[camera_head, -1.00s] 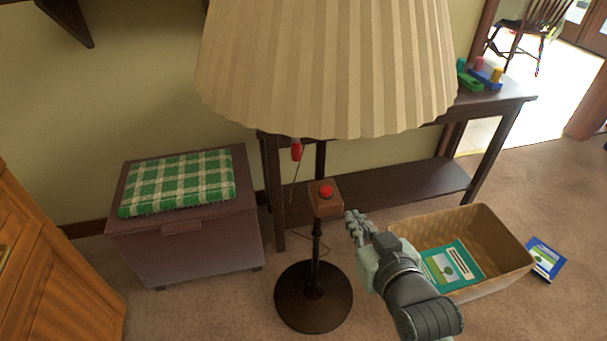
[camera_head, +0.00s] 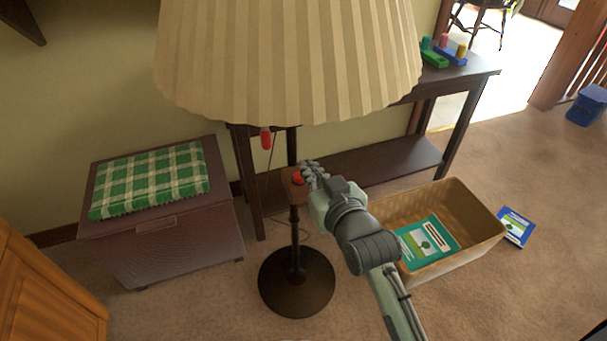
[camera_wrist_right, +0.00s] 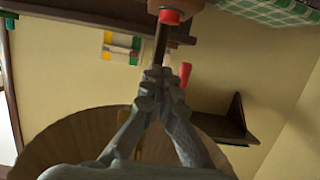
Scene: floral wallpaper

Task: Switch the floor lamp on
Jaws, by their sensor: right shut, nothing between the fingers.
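The floor lamp has a pleated beige shade (camera_head: 290,60), a dark pole and a round dark base (camera_head: 296,282). A small wooden block (camera_head: 293,190) on the pole carries a red button (camera_head: 298,177), which also shows at the top of the right wrist view (camera_wrist_right: 170,16). A red pull (camera_head: 266,138) hangs below the shade; it shows in the wrist view too (camera_wrist_right: 185,74). My right gripper (camera_head: 309,172) is shut and empty, its fingertips right beside the button; I cannot tell whether they touch it. My left gripper is out of view.
A bin (camera_head: 474,232) with a green book (camera_head: 428,242) stands right of the lamp, a blue book (camera_head: 514,226) beyond it. A dark console table (camera_head: 385,160) stands behind. A chest (camera_head: 185,238) with a checked green cushion (camera_head: 150,178) is at left.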

